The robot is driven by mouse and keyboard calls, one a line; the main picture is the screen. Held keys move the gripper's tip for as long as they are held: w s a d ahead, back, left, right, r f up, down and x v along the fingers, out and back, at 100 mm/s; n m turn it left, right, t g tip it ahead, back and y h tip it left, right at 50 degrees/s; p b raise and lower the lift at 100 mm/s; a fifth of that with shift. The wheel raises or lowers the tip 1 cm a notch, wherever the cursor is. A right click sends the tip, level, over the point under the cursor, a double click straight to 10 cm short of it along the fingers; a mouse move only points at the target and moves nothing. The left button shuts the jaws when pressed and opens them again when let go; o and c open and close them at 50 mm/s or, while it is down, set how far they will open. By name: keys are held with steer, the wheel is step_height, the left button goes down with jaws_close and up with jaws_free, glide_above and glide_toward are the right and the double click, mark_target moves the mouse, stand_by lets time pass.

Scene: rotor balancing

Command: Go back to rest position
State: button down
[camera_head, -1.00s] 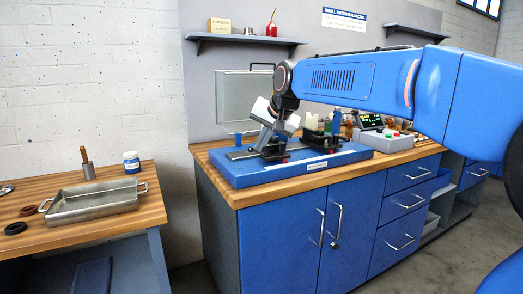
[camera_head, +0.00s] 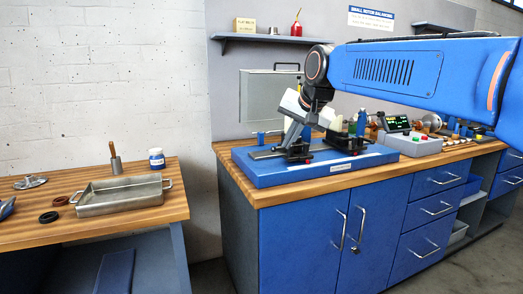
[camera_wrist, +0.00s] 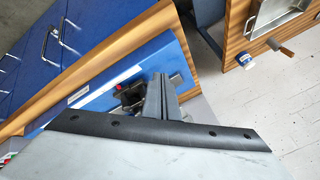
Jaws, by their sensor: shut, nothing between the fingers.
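My gripper (camera_head: 290,138) hangs from my blue arm over the blue base plate (camera_head: 262,178) of the balancing rig on the wooden workbench. In the head view its pale body is tilted and its fingers point down. In the wrist view its two grey fingers (camera_wrist: 160,95) lie together, with nothing held between them. Black stands (camera_head: 350,143) rise from the plate close behind and beside the gripper. In the head view my arm and gripper hide part of the rig, and I cannot tell the exact gap between the fingertips and the plate.
A wall shelf (camera_head: 270,39) hangs behind my arm. Bare floor shows between table and bench.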

steer(key=s+d+f+n+g+h, duration=0.1)
steer(key=s+d+f, duration=0.4)
steer(key=s+f, duration=0.4)
steer(key=s+d+f+n, duration=0.1)
steer(key=s+d+f, duration=0.4)
steer(key=s+f, duration=0.5)
steer(key=s+d+f+n+g+h, duration=0.1)
steer(key=s+d+f+n, duration=0.1)
steer(key=s+d+f, duration=0.3)
steer(key=s+f, duration=0.4)
steer(key=s, duration=0.6)
steer(key=shift+d+f+g+h, duration=0.3)
